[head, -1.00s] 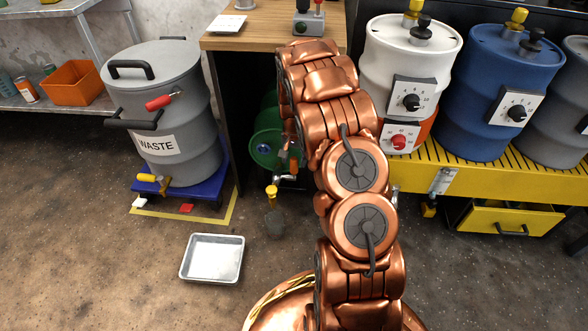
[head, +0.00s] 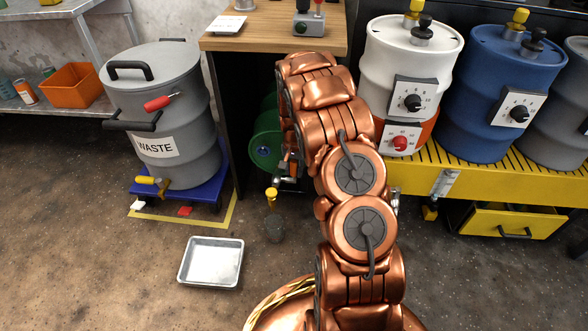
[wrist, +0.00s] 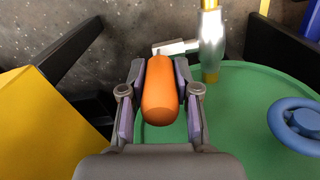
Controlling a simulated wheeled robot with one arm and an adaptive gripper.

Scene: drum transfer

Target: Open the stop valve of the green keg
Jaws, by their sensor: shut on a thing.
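The green keg (head: 266,140) lies on its side under the wooden bench, partly hidden by my arm in the head view. In the wrist view its green end face (wrist: 250,95) fills the right side, with a blue round knob (wrist: 297,122) on it. My gripper (wrist: 160,70) is shut on an orange handle (wrist: 160,95), with one finger along each side. A silver tap body (wrist: 211,45) with a yellow top stands just beyond the handle. In the head view a yellow-topped fitting (head: 271,194) shows in front of the keg. My gripper is mostly hidden there.
A dark cup (head: 274,231) stands on the floor below the fitting. A metal tray (head: 211,262) lies to its left. The grey waste drum (head: 165,110) stands on a blue dolly at left. A yellow rack (head: 480,190) carries drums at right.

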